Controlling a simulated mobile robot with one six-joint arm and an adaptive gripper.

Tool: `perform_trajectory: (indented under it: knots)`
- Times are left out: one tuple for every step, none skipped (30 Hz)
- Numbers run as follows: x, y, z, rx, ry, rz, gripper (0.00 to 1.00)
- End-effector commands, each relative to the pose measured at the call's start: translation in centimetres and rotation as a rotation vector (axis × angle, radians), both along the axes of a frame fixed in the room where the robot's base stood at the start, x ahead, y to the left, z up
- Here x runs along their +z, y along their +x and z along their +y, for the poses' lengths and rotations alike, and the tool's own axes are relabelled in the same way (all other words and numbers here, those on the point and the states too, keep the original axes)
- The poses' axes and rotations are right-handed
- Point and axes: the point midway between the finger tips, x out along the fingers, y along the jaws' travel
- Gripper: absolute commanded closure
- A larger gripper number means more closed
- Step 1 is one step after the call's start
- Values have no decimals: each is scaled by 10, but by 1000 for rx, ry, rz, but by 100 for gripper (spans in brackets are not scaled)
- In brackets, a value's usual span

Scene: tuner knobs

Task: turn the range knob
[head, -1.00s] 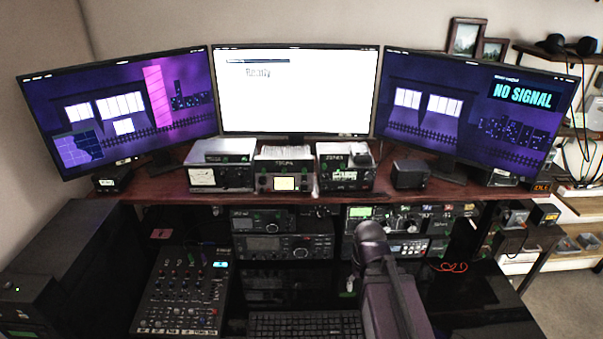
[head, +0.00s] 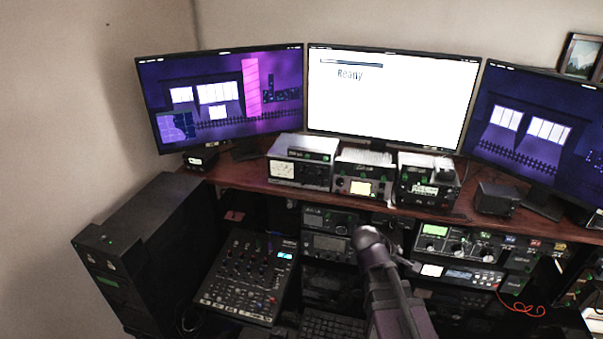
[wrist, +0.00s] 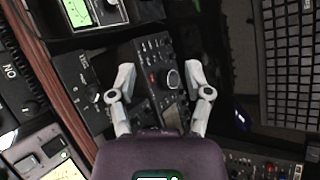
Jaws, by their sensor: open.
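My gripper (wrist: 160,76) is open and empty in the wrist view, its two pale fingers spread over a dark radio panel (wrist: 150,48). A large round knob (wrist: 173,79) on that panel shows between the fingers, nearer the right one. A dark unit (wrist: 78,66) beside it on the left carries a smaller knob (wrist: 93,93). No label is readable enough to tell which knob is the range knob. I cannot tell whether the fingers touch anything. In the head view the gripper is hidden by my arm, which reaches toward the radio stack (head: 330,243) under the shelf.
A wooden shelf (head: 240,178) holds several small units below the monitors (head: 390,97). A mixer (head: 247,275) lies left of my arm, with a black tower (head: 150,235) beyond it. More radio units (head: 458,245) stand to the right. A keyboard (wrist: 290,60) shows in the wrist view.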

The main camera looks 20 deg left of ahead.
Motion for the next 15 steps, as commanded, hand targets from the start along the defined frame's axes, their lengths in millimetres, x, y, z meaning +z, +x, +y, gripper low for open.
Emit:
perform_trajectory:
  knots:
    - [7,7,14,79,-63,-11,36]
    - [11,10,22,125,-104,-15,36]
    - [17,15,32,186,-158,-24,36]
    - [22,17,39,230,-200,-28,36]
    - [26,20,47,275,-243,-34,36]
    - [32,24,58,334,-300,-40,36]
    - [37,26,67,378,-344,-46,36]
    - [42,28,76,420,-389,-51,36]
    - [48,31,88,476,-448,-59,36]
    - [53,32,97,517,-494,-63,36]
    - [58,33,107,559,-541,-68,36]
    - [65,35,120,611,-604,-76,36]
    - [70,35,131,651,-651,-82,36]
    - [75,36,140,688,-700,-88,36]
    - [81,36,155,739,-766,-94,36]
